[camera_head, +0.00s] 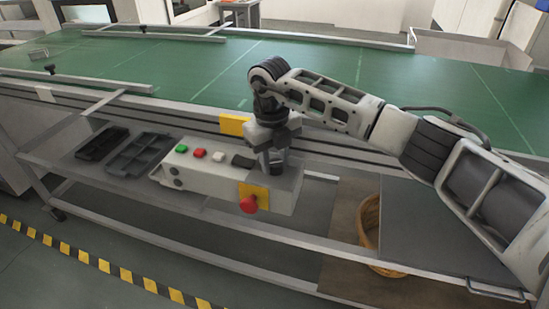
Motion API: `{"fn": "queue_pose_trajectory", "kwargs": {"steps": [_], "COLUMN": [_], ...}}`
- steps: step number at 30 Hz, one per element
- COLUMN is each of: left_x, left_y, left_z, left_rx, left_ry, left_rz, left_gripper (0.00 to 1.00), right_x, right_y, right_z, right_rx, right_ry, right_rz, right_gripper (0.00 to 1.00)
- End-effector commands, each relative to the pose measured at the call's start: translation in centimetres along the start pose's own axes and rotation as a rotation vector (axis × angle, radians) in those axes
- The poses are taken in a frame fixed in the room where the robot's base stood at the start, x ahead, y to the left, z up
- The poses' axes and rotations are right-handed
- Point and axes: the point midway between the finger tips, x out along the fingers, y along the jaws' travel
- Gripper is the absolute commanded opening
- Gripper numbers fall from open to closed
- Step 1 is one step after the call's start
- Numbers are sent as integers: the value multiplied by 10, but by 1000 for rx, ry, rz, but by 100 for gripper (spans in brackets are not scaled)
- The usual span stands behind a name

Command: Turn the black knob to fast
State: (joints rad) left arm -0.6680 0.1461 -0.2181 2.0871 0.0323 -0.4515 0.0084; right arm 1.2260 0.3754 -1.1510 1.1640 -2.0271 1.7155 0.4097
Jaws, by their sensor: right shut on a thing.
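The control box (210,182) is white-grey and sits on the shelf below the conveyor. Its top carries a green button (182,148), a red button (199,153) and a pale button (218,156). A black rectangular piece (241,161) shows to the right of them. My right gripper (272,164) points down onto the right part of the box top and is shut. The black knob is hidden at its fingertips, so its setting cannot be read. My left gripper is out of view.
A red emergency-stop button (249,204) on a yellow plate sticks out from the box front. Two dark trays (138,154) lie left of the box. The green conveyor belt (180,72) runs behind. A wicker basket (369,240) stands lower right.

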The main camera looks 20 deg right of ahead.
Motion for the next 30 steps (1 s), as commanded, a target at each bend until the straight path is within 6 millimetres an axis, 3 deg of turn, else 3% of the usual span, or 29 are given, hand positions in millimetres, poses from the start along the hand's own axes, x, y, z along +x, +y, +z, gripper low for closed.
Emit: {"fn": "queue_pose_trajectory", "kwargs": {"steps": [17,18,20,30], "left_x": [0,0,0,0], "left_y": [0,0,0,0], "left_z": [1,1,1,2], "left_rx": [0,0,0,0], "left_ry": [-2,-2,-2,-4], "left_rz": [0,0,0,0], "left_gripper": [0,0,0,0], "right_x": [-1,-1,-1,-2], "right_y": [-1,-1,-1,0], "right_z": [0,1,0,0], "right_rx": [40,40,40,37], "right_ry": [0,0,0,0], "right_rz": [-2,-2,-2,-1], "right_gripper": [9,34,51,53]}}
